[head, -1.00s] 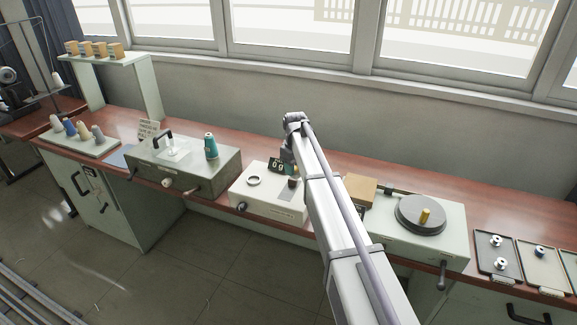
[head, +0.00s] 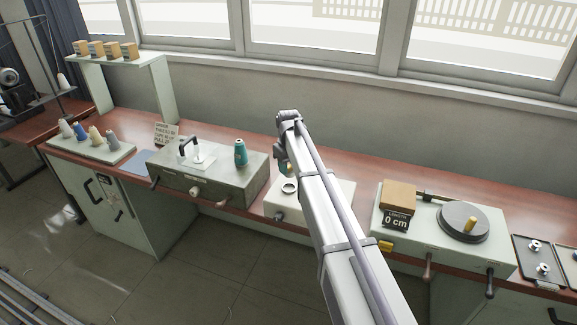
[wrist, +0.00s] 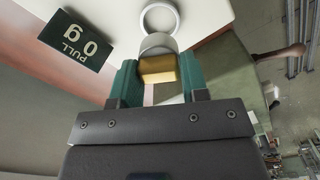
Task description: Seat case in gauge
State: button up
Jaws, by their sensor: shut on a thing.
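My gripper (wrist: 158,66) has green fingers, shut on a small case, a silvery cylinder (wrist: 157,43) with a brass-coloured part (wrist: 158,69) between the fingers. The gauge is a white box (head: 330,190) on the bench with a metal ring (head: 289,187) on top. In the wrist view the ring (wrist: 160,17) appears just beyond the case's end; whether they touch I cannot tell. The gauge's black display (wrist: 76,40) reads "0 g PULL". In the head view my arm hides part of the gauge, and my gripper shows only in part, above the ring.
Left of the gauge stands a grey-green box (head: 210,182) with a handle and a teal spool (head: 240,152). To the right is a pale winder (head: 440,245) with a turntable and a "LENGTH 0 cm" sign (head: 396,221). Trays (head: 538,262) lie at far right.

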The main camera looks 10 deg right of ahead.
aim_at(288, 176)
jog(key=shift+a+f+b, duration=0.1)
jog(key=shift+f+b, duration=1.85)
jog(key=shift+f, duration=0.35)
jog(key=shift+f, duration=0.1)
jog(key=shift+f+b, duration=0.35)
jog(key=shift+b, duration=0.1)
jog(key=shift+f+b, duration=0.75)
jog(key=o, duration=1)
jog(key=shift+r, duration=0.15)
notch_tip(288, 176, up, 11)
jog(key=p, duration=1.1)
